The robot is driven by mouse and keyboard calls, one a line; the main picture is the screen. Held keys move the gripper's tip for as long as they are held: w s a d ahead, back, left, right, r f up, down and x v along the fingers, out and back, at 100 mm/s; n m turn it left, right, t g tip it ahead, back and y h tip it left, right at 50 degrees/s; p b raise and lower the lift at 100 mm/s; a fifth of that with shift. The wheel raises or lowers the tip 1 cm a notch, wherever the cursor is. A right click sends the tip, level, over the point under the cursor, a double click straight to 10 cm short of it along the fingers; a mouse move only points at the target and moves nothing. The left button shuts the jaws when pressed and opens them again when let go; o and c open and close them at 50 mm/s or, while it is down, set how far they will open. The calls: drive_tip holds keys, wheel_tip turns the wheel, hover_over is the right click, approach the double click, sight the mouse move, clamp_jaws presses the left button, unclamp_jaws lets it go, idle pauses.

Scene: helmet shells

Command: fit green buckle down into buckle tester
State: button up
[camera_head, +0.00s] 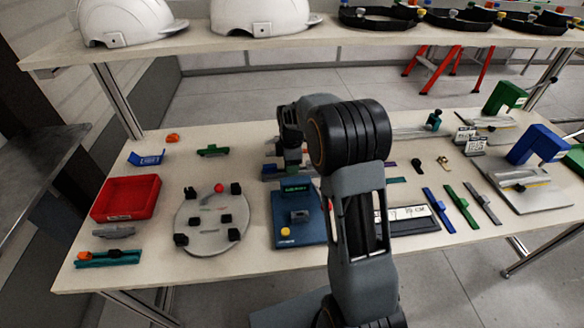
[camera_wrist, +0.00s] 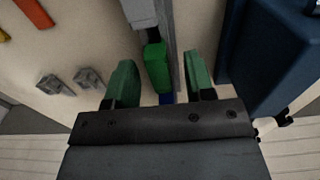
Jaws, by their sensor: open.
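My gripper (camera_wrist: 161,80) is open in the wrist view, with its two green-faced fingers apart. A bright green block (camera_wrist: 156,66), which looks like the green buckle, lies between the fingers with gaps on both sides. It sits in line with a grey bar (camera_wrist: 146,12); a bit of blue shows below it. In the head view my arm hides most of the gripper and the block. The buckle tester appears to be the dark blue unit (camera_head: 286,230) with a green display and yellow button, left of my arm. A dark blue body (camera_wrist: 262,60) stands right of the fingers in the wrist view.
A red tray (camera_head: 126,198) and a round grey plate (camera_head: 210,238) with black blocks are on the left of the table. A green piece (camera_head: 213,150) lies near the back. Coloured strips (camera_head: 460,209) lie on the right. A shelf (camera_head: 180,47) with helmets runs behind.

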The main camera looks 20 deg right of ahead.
clamp_jaws()
idle(0.3)
drive_tip(key=shift+r, duration=0.1)
